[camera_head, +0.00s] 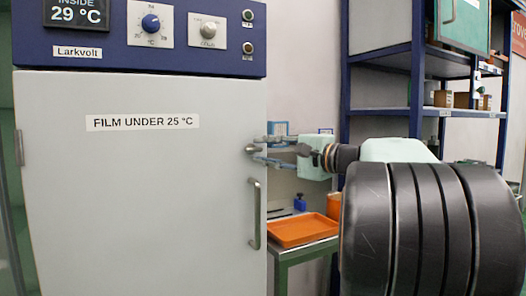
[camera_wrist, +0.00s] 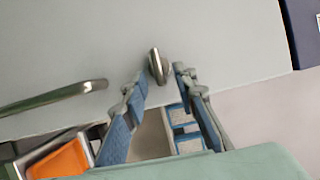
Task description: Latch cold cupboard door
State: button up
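The cold cupboard's pale grey door (camera_head: 150,190) fills the left of the head view, labelled "FILM UNDER 25 °C". It looks closed, lying flat below the blue control panel. A small metal latch knob (camera_head: 251,149) sits near its right edge, above a vertical bar handle (camera_head: 255,213). My gripper (camera_head: 262,150) is open at the knob, one finger above it and one below. In the wrist view, the knob (camera_wrist: 157,66) stands between the tips of my open gripper (camera_wrist: 160,78). I cannot tell whether either finger touches it. The bar handle (camera_wrist: 55,97) lies to the left there.
The blue panel (camera_head: 140,35) above the door carries dials and a display reading 29 °C. A blue shelf rack (camera_head: 425,112) stands behind my arm. Bare wall shows between cupboard and rack.

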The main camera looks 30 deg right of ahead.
jog(key=v, duration=1.1)
jog(key=shift+s, duration=0.2)
jog(key=shift+d, duration=0.1)
